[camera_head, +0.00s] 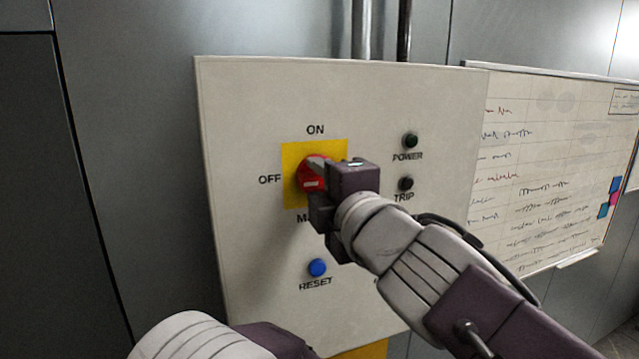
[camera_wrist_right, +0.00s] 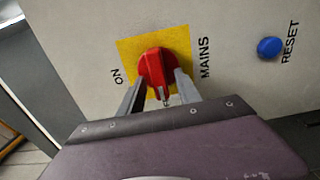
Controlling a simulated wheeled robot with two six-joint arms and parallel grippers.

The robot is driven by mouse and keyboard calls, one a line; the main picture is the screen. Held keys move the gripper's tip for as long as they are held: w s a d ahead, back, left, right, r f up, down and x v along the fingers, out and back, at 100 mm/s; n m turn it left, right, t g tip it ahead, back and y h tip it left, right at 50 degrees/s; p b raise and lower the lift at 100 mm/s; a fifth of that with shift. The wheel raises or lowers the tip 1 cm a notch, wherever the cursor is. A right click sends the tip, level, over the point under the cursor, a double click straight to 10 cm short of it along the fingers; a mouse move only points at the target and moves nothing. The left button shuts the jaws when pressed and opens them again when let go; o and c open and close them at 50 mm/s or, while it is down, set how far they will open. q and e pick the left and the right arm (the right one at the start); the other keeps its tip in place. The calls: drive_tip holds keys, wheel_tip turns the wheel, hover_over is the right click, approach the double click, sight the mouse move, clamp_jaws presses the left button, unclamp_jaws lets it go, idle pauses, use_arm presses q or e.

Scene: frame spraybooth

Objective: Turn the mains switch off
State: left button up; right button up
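The mains switch is a red rotary knob (camera_head: 310,178) on a yellow square plate (camera_head: 292,160) on the pale panel, with ON above and OFF to its left. Its raised grip lies roughly sideways, in line with the OFF side. My right gripper (camera_head: 318,185) is at the knob, coming from the right. In the right wrist view the red knob (camera_wrist_right: 157,68) sits between my two fingers (camera_wrist_right: 161,88), which flank its grip closely and appear to press on it. The OFF label is hidden there. My left arm shows at the bottom, its gripper out of view.
A blue RESET button (camera_head: 317,267) is below the switch. The POWER lamp (camera_head: 410,140) and TRIP lamp (camera_head: 406,184) are dark, close to my right wrist. A whiteboard (camera_head: 560,170) hangs at right. Pipes (camera_head: 403,30) run above the panel (camera_head: 245,100).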

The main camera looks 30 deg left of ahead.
drive_tip(key=shift+s+d, duration=0.15)
drive_tip(key=b+v, duration=0.3)
drive_tip(key=v, duration=0.5)
drive_tip(key=shift+b, duration=0.3)
